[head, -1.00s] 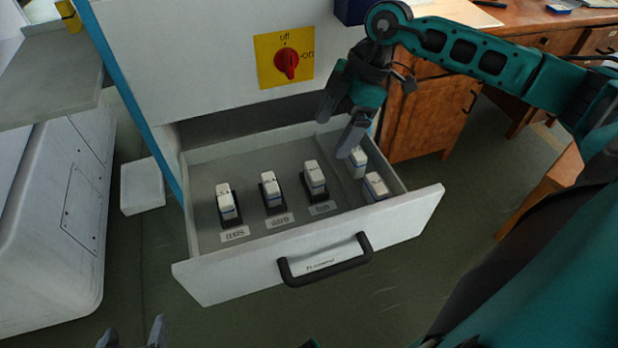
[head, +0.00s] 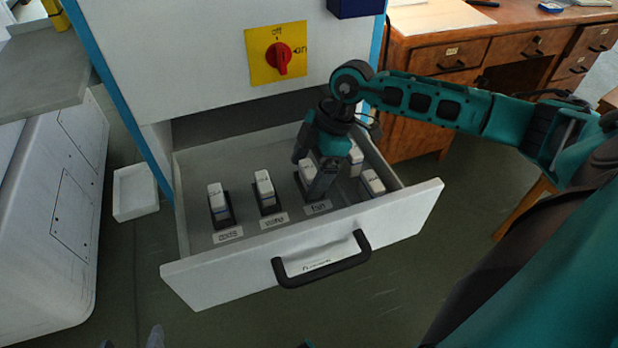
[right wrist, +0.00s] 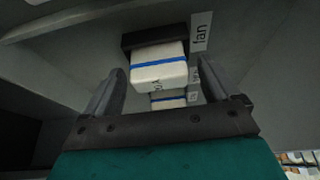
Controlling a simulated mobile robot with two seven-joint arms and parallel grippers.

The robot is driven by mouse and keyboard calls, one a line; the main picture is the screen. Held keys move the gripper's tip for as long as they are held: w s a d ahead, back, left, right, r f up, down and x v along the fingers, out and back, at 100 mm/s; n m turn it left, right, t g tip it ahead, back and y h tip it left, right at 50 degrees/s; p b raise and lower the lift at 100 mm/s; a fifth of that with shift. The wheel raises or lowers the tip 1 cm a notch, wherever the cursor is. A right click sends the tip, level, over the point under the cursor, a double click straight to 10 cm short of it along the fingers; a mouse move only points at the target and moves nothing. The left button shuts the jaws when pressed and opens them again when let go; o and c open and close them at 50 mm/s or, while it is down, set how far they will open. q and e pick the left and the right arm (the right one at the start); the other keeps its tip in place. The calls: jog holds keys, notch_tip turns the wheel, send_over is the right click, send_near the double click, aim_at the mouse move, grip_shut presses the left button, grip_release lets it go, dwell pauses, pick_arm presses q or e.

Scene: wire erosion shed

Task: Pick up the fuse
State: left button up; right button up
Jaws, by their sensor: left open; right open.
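Several white fuses sit in an open drawer. Three stand in dark holders with labels in front: a left fuse (head: 218,199), a middle fuse (head: 264,187) and a third fuse (head: 307,168), whose label reads "fan" in the right wrist view. My right gripper (head: 310,178) is open above the third fuse, its fingers around it and partly hiding it. In the right wrist view a white fuse with a blue stripe (right wrist: 158,72) shows between the open fingers (right wrist: 163,78), with its dark holder behind. My left gripper (head: 131,341) is open at the bottom edge, mostly out of view.
The drawer (head: 222,275) has a black handle (head: 322,266). Two more fuses lie in its right compartment, one at the front (head: 373,182). A red switch (head: 280,58) is on the cabinet above. A wooden desk (head: 440,50) stands at right.

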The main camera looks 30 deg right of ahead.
jog(key=shift+c, duration=0.3)
jog(key=c, duration=1)
jog(key=shift+r, duration=0.1)
